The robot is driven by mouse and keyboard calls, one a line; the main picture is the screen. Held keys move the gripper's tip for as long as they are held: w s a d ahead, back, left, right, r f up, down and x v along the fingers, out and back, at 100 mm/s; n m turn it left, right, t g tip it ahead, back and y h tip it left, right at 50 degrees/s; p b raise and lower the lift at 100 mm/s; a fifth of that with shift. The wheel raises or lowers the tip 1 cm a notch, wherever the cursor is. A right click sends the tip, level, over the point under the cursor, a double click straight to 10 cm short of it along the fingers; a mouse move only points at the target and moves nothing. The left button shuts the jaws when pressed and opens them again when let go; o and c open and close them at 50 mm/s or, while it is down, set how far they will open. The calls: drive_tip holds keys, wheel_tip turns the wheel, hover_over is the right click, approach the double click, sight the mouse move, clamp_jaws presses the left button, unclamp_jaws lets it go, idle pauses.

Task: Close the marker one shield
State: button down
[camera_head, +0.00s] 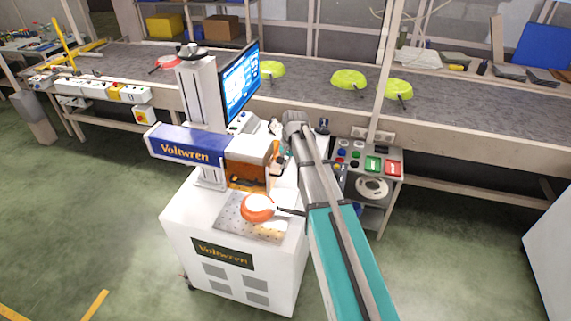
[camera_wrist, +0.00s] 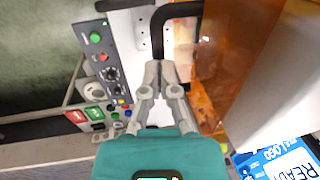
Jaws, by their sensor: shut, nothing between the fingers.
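The marker (camera_head: 185,150) is a white "Voltwren" cabinet with a blue marking head on a column. Its orange see-through shield (camera_head: 248,151) hangs at the right end of the head, above the metal work plate (camera_head: 228,213). A red-orange pan (camera_head: 257,207) with a dark handle lies on the plate. In the wrist view, the shield (camera_wrist: 242,50) fills the upper right, and a black bent bar (camera_wrist: 159,30) runs beside it. My gripper (camera_wrist: 160,70) is shut and empty, its fingertips near the lower end of this bar. I cannot tell whether they touch. My arm largely hides the gripper in the head view.
A control panel with green and red buttons (camera_head: 373,164) stands right of the marker. A screen (camera_head: 239,82) stands behind the head. A conveyor (camera_head: 310,92) with several green pans (camera_head: 348,79) runs along the back. Green floor is open at the front left.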

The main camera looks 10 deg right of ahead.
drive_tip(key=shift+f, duration=0.1)
idle(0.3)
wheel_tip(320, 180, down, 13)
drive_tip(key=b, duration=1.4)
drive_tip(key=shift+s+f, duration=0.2)
wheel_tip(320, 180, up, 14)
drive_tip(key=d+p, duration=0.2)
drive_tip(key=p, duration=1.2)
drive_tip(key=shift+s, duration=0.4)
drive_tip(key=shift+d, duration=0.1)
